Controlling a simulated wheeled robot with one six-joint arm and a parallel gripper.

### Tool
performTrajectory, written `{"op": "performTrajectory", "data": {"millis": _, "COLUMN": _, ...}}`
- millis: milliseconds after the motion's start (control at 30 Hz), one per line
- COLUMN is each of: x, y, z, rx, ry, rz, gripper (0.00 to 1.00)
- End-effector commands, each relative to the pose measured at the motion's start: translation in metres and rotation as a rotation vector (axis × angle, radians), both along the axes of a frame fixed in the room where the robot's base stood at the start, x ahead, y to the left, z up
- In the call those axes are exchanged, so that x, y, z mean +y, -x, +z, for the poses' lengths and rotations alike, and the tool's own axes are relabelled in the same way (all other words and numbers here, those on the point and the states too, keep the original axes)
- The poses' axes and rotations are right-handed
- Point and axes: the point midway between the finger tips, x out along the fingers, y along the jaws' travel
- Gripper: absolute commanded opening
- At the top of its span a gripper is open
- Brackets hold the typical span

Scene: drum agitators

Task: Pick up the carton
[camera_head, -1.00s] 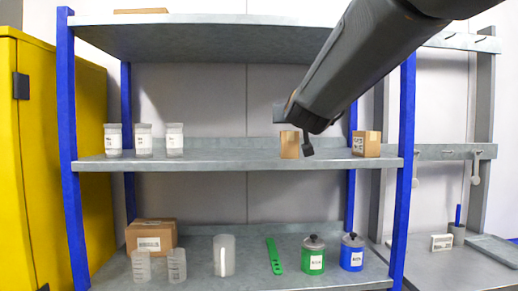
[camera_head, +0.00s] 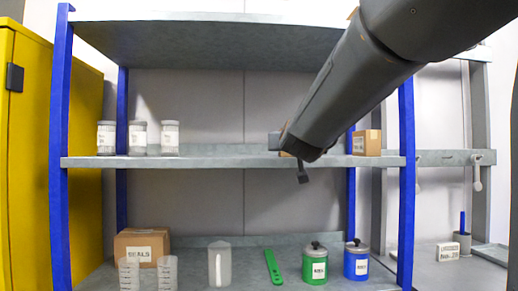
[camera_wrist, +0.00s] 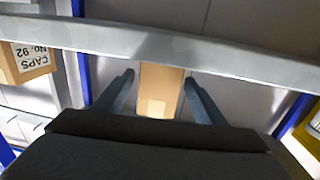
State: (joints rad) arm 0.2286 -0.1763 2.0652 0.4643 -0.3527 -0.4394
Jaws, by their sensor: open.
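A plain brown carton (camera_wrist: 160,92) stands between the two fingers of my gripper (camera_wrist: 159,80) in the wrist view. The fingers are open, one on each side of it, with gaps visible. In the head view only a sliver of this carton (camera_head: 285,154) shows on the middle shelf, behind the end of my arm. A second brown carton marked CAPS (camera_head: 367,142) sits on the same shelf to the right. It also shows at the left of the wrist view (camera_wrist: 28,62).
Several white-labelled jars (camera_head: 138,137) stand at the left of the middle shelf (camera_head: 230,161). The lower shelf holds a SEALS box (camera_head: 141,240), clear beakers, a white jug (camera_head: 219,264), a green tool (camera_head: 273,267), a green can (camera_head: 315,264) and a blue can (camera_head: 356,261). Blue posts flank the shelves.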

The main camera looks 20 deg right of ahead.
Motion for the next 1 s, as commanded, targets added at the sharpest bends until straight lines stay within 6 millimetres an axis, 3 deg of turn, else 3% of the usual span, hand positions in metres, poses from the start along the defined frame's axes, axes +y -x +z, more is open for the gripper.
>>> {"op": "performTrajectory", "data": {"millis": 600, "x": -0.025, "y": -0.058, "z": 0.0, "rx": 0.001, "ry": -0.001, "rz": 0.0, "gripper": 0.65}}
{"op": "performTrajectory", "data": {"millis": 933, "x": -0.027, "y": -0.063, "z": -0.001, "rx": 0.0, "ry": 0.0, "rz": 0.001, "gripper": 0.65}}
{"op": "performTrajectory", "data": {"millis": 1000, "x": -0.027, "y": -0.063, "z": -0.001, "rx": 0.0, "ry": 0.0, "rz": 0.001, "gripper": 0.53}}
